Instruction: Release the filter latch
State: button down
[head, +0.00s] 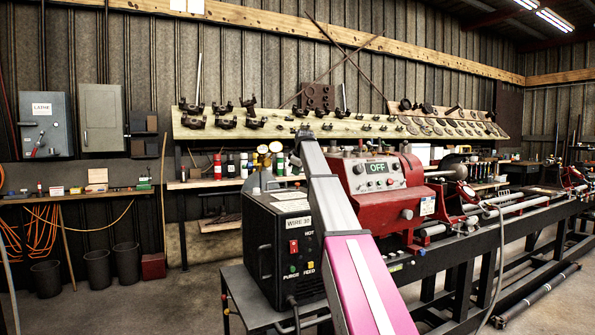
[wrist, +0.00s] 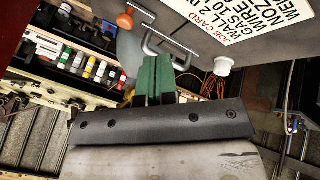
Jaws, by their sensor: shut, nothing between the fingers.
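My gripper (wrist: 153,80) shows in the wrist view as two green fingers closed together, with nothing between them. Just beyond the fingertips is a bent metal wire handle (wrist: 168,48) on a grey panel (wrist: 200,25); it may be the latch, but no label on it says so. An orange knob (wrist: 125,20) and a white round knob (wrist: 222,65) sit on either side of the handle. The fingertips overlap the handle's lower part in the picture; I cannot tell whether they touch. In the head view my arm hides what lies behind it, and the gripper cannot be made out.
A job card (wrist: 255,25) is on the panel. In the head view, a black wire-feed box (head: 283,250) stands left of my arm and a red lathe head (head: 375,185) right of it. A lathe bed runs right. Open floor (head: 140,300) lies left.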

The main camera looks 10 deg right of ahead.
jog(key=x, duration=0.6)
jog(key=shift+w+f, duration=0.2)
jog(key=shift+f, duration=0.05)
jog(key=shift+w+d+f, duration=0.1)
jog(key=shift+w+d, duration=0.15)
jog(key=shift+w, duration=0.3)
jog(key=shift+w+d+f, duration=0.1)
jog(key=shift+w+d, duration=0.2)
jog(key=shift+w, duration=0.25)
jog(key=shift+w+d+f, duration=0.15)
jog(key=shift+w+d, duration=0.2)
jog(key=shift+w, duration=0.3)
jog(key=d, duration=0.1)
jog(key=w+d, duration=0.1)
jog(key=d, duration=0.1)
jog(key=shift+d, duration=0.2)
